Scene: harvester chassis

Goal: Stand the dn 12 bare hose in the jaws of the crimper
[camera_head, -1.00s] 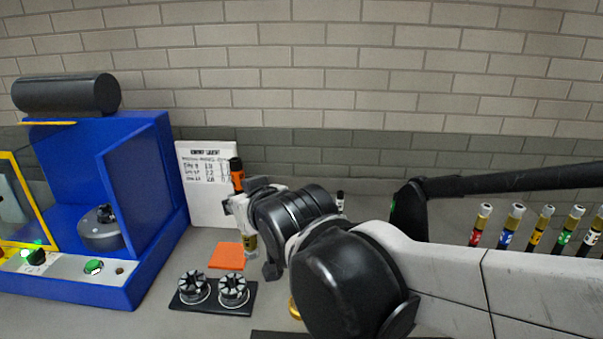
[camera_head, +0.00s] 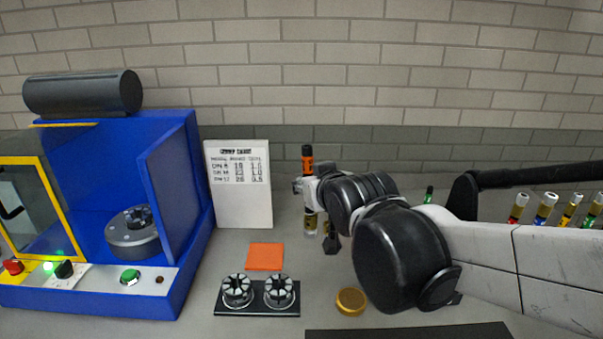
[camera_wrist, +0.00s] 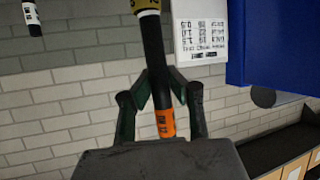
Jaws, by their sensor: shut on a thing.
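My gripper (camera_head: 307,188) is shut on an upright black hose (camera_head: 307,160) with an orange band. In the wrist view the hose (camera_wrist: 153,45) runs between my two fingers (camera_wrist: 160,92), its orange band close to the palm and a gold-coloured end at the top edge. The blue crimper (camera_head: 178,215) stands at the left, well apart from the hose. Its round dark jaws (camera_head: 133,232) sit inside the blue housing, with no hose seen in them.
A yellow-framed clear guard (camera_head: 62,225) is at the crimper's left. A white chart (camera_head: 238,200) stands behind the bench. An orange pad (camera_head: 265,257), a black tray with two die sets (camera_head: 258,300) and a brass ring (camera_head: 351,301) lie in front. Several banded hoses (camera_head: 545,208) stand right.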

